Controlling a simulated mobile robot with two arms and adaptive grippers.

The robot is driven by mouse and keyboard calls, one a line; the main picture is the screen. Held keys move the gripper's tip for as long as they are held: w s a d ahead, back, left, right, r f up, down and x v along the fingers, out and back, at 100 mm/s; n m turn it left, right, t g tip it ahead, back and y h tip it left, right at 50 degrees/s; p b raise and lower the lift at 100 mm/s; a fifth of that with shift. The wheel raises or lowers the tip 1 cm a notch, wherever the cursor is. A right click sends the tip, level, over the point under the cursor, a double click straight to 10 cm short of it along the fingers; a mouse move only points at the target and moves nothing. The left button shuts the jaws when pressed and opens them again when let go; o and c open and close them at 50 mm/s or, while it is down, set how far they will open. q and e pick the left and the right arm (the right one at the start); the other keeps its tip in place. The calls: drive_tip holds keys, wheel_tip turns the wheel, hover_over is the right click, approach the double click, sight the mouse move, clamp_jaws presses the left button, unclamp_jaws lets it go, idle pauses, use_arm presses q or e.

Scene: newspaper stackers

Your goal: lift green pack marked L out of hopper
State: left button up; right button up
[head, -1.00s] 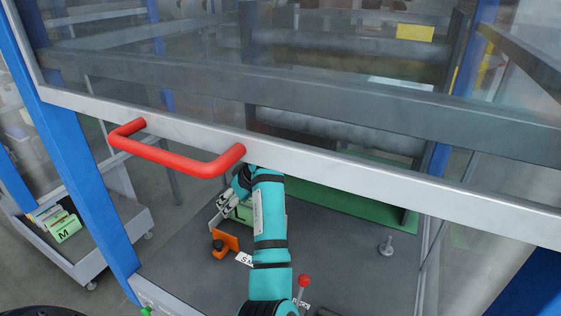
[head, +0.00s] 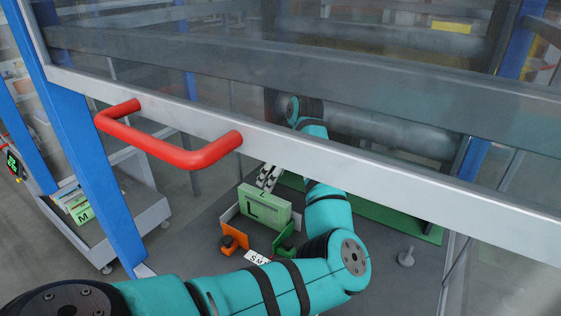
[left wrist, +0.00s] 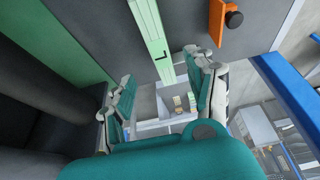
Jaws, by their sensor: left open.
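The green pack marked L (head: 264,210) stands upright on the hopper's dark floor, between an orange guide (head: 234,238) and a green guide (head: 285,242). My left gripper (head: 268,178) is at the pack's top edge, partly hidden by the pack and the door frame. In the left wrist view the gripper (left wrist: 160,68) is open, with one finger on each side of the pack's narrow light-green edge (left wrist: 150,30). Gaps show between fingers and pack. My right gripper is not in view.
A clear guard with a silver frame (head: 300,155) and red handle (head: 170,145) crosses above my left arm. A blue post (head: 90,165) stands left. A cart (head: 150,215) outside holds a pack marked M (head: 82,212). A grey knob (head: 405,257) stands on the floor at right.

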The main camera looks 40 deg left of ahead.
sight(263, 194)
use_arm(q)
drive_tip(key=x, duration=0.9)
drive_tip(key=shift+a+f+p, duration=0.15)
drive_tip(key=shift+f+p, duration=0.1)
drive_tip(key=shift+p, duration=0.05)
clamp_jaws()
drive_tip(key=shift+r, duration=0.15)
drive_tip(key=shift+r+p, duration=4.15)
